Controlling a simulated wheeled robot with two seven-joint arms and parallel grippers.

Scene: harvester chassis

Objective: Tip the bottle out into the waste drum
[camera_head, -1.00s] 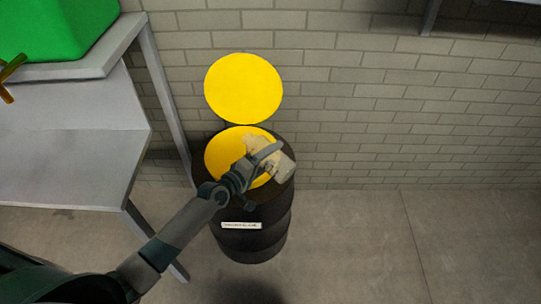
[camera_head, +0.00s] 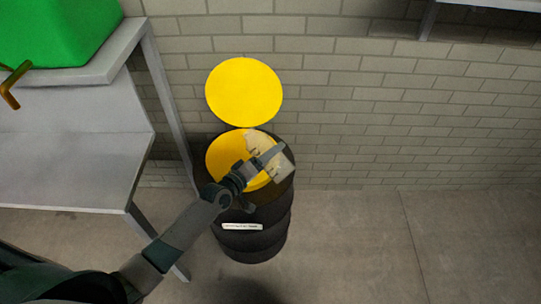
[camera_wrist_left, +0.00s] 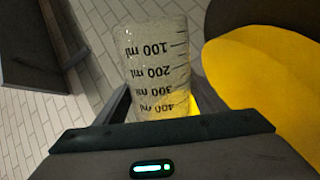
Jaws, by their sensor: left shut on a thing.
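The bottle (camera_head: 281,164) is pale and translucent. In the left wrist view the bottle (camera_wrist_left: 155,65) shows black millilitre marks that read upside down. My left gripper (camera_head: 266,159) is shut on the bottle and holds it over the right part of the waste drum's yellow top. The waste drum (camera_head: 252,243) is black with a white label. Its round yellow lid (camera_head: 244,92) stands open behind. The yellow top (camera_wrist_left: 265,100) lies to the right of the bottle in the left wrist view. I cannot tell whether anything is flowing out. My right gripper is out of view.
A grey metal table (camera_head: 70,165) stands left of the drum, its leg close beside it. A green container (camera_head: 60,35) and an orange-brown tap (camera_head: 12,85) are at upper left. A brick wall (camera_head: 350,110) is behind. The floor on the right is clear.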

